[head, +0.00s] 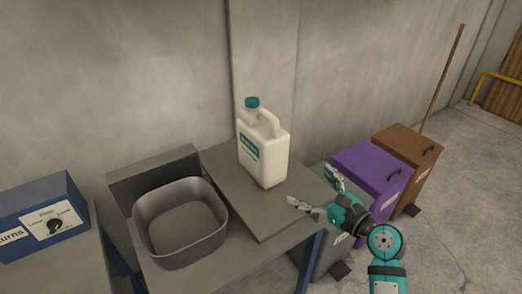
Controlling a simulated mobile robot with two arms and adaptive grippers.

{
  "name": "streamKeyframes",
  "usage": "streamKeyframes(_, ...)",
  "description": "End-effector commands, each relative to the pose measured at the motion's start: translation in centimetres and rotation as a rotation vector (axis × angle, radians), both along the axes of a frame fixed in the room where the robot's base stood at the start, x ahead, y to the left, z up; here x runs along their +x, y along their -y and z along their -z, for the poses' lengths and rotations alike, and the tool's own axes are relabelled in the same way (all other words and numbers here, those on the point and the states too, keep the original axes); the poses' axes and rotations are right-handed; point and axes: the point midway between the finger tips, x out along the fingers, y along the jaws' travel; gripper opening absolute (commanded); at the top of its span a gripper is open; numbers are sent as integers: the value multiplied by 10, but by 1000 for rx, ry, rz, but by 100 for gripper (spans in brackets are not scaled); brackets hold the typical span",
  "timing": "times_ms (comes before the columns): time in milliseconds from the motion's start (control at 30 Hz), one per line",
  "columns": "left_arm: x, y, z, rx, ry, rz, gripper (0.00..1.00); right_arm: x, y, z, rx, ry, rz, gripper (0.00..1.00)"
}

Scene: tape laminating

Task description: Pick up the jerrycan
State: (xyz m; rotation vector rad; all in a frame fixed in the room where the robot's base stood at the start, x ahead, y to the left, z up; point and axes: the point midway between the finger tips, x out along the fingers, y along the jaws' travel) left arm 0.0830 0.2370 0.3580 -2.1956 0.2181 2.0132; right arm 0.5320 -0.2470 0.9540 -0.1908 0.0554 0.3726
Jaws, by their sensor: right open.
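The white jerrycan (272,158) with a teal cap and a teal label stands upright on a grey board (262,218) on the bench. Its handle is on the upper right side. My right gripper (315,190) is open and empty, to the right of the jerrycan and a little nearer to me. A gap shows between its fingers and the jerrycan. My left gripper is not in view.
A grey basin (181,222) sits left of the jerrycan. Purple (370,174) and brown (407,157) bins stand on the floor to the right. A concrete wall (170,80) closes off the back.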

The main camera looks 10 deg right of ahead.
Motion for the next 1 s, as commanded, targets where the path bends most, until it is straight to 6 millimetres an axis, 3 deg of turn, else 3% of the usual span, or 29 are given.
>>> streamKeyframes(100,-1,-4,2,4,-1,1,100,3,8,-21,152,20,22,100)
streamKeyframes(200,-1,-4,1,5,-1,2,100,12,7,-27,200,24,26,100)
streamKeyframes(700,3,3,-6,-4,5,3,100,105,-27,-27,197,22,25,100)
streamKeyframes(1000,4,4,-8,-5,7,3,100,127,-37,-27,196,21,25,100)
